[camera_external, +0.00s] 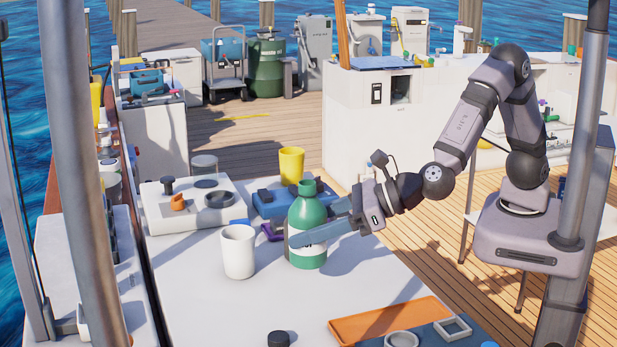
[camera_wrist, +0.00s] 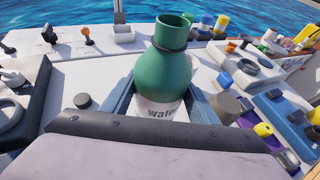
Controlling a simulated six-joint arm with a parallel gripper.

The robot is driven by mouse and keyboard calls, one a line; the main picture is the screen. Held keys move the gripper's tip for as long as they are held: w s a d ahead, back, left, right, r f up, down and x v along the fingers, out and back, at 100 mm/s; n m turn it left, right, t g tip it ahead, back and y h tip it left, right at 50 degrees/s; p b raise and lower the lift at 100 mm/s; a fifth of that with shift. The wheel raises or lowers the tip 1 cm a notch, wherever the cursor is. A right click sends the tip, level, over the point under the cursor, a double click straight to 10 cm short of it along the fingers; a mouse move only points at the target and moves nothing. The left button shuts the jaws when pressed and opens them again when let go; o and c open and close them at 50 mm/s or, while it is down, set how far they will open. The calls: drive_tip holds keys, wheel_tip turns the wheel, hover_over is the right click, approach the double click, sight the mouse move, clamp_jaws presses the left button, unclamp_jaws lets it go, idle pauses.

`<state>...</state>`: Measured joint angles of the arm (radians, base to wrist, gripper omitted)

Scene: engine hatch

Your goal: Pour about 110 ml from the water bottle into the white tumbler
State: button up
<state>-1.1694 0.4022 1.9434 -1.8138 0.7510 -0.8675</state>
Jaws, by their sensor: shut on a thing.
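The water bottle (camera_external: 308,215) is green with a white label and an open neck. It stands upright on or just above the white table; I cannot tell which. My gripper (camera_external: 318,234) comes from the right, and its blue fingers are shut around the bottle's body. In the wrist view the bottle (camera_wrist: 172,75) is between the two fingers, with part of its label showing. The white tumbler (camera_external: 238,252) stands upright just left of the bottle, a small gap apart. Its inside cannot be made out.
A yellow cup (camera_external: 291,165) and a blue case (camera_external: 270,203) stand behind the bottle. A white tray with fittings (camera_external: 160,222) is at the back left. A black cap (camera_external: 278,339) and an orange tray (camera_external: 375,325) lie in front. The table between is clear.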

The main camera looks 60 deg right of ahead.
sight(239, 253)
drive_tip(key=w+a+f+b, duration=0.1)
drive_tip(key=w+a+b, duration=0.1)
drive_tip(key=w+a+f+b, duration=0.2)
drive_tip(key=w+b, duration=0.1)
drive_tip(key=w+a+f+b, duration=0.2)
drive_tip(key=w, duration=0.1)
drive_tip(key=shift+w+a+f, duration=0.2)
drive_tip(key=shift+a, duration=0.05)
drive_tip(key=shift+w+a+f+b, duration=0.1)
drive_tip(key=shift+w+a+b, duration=0.35)
drive_tip(key=shift+w+b, duration=0.2)
drive_tip(key=shift+d+y, duration=0.1)
drive_tip(key=shift+y, duration=0.2)
